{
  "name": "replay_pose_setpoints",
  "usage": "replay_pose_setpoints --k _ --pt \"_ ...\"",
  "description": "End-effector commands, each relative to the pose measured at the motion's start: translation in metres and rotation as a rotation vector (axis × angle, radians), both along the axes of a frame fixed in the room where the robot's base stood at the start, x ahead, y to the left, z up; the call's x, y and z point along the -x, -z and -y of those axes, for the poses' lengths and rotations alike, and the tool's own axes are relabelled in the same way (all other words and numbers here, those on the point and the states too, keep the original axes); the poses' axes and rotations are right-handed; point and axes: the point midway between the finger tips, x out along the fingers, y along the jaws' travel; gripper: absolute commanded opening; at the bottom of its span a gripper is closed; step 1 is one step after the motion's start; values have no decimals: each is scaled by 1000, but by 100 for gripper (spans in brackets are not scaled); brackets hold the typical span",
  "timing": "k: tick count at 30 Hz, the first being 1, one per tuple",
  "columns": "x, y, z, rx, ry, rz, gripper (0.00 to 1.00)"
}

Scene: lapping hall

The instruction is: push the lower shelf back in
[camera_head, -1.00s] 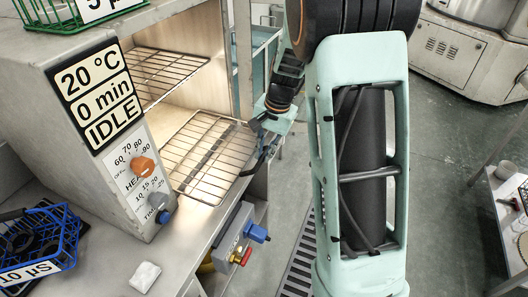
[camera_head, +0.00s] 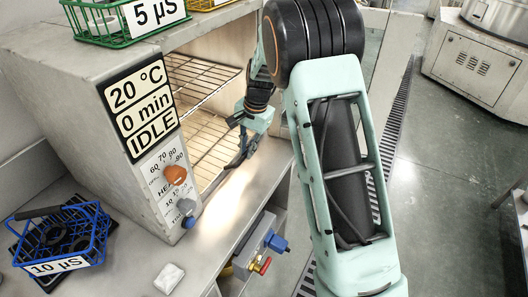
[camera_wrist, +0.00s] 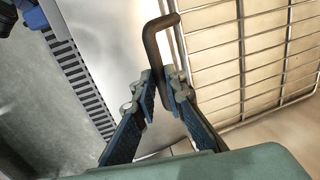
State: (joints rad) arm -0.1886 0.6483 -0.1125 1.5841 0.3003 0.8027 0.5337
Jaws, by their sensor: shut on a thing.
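The lower shelf (camera_head: 207,138) is a wire rack in the lit lower part of the oven, under a second wire rack. Its front edge is near the oven mouth, partly hidden by the control panel. In the wrist view the rack (camera_wrist: 242,62) lies on the right, above a pale floor. My gripper (camera_head: 243,148) is at the right side of the oven mouth. In the wrist view my gripper (camera_wrist: 157,82) is shut on a dark bent rod (camera_wrist: 151,48). The rod's bent end is close to the rack's edge; I cannot tell whether they touch.
The control panel (camera_head: 145,130) with knobs borders the opening on the left. A blue basket (camera_head: 62,240) and a white block (camera_head: 168,277) are on the bench. A green basket (camera_head: 105,22) sits on top. A valve with a red handle (camera_head: 262,264) hangs below the bench edge.

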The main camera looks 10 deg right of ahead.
Motion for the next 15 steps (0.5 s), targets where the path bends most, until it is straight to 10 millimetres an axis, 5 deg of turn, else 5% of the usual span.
replay_pose_setpoints --k 6,15 --pt "-19 -1 -26 0 -2 3 0" --pt "-26 -1 -35 0 1 4 0"
